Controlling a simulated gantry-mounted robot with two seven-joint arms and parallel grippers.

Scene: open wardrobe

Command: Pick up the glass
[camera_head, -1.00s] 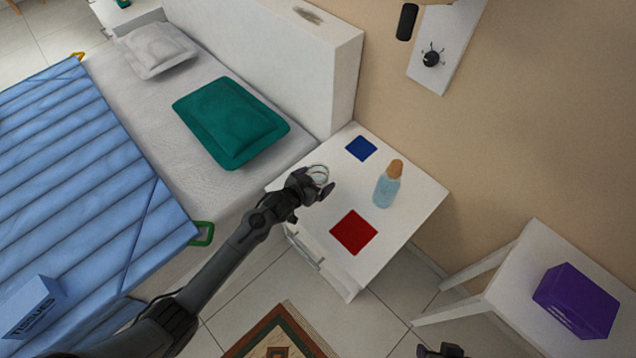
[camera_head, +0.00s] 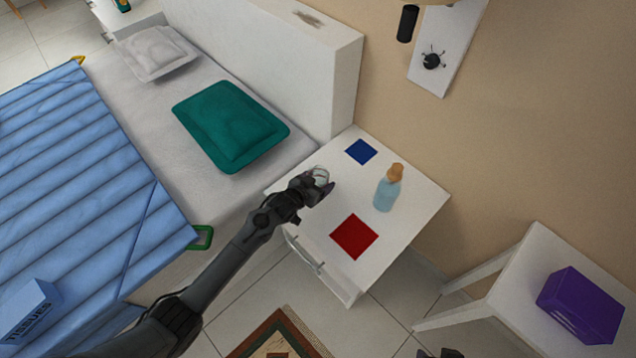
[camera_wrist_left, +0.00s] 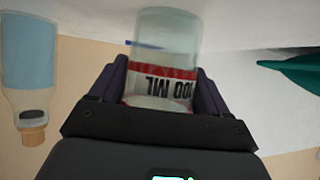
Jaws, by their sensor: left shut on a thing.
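The glass (camera_wrist_left: 166,55) is clear, with a red band and "100 ML" printing. It shows between the two dark fingers of my left gripper (camera_wrist_left: 163,85) in the left wrist view, and the gripper is shut on it. In the head view my left gripper (camera_head: 322,185) is over the left part of the white nightstand (camera_head: 408,218), and only a little of the glass (camera_head: 321,175) shows there. I cannot tell whether the glass touches the nightstand top. A small dark part of my right arm is at the bottom edge of the head view; its fingers do not show.
A blue bottle with an orange cap (camera_head: 387,190) stands right of my gripper. A red square (camera_head: 354,236) and a blue square (camera_head: 361,151) lie flat on the nightstand. The bed with a green pillow (camera_head: 230,125) is to the left. A purple box (camera_head: 580,308) is on a white chair.

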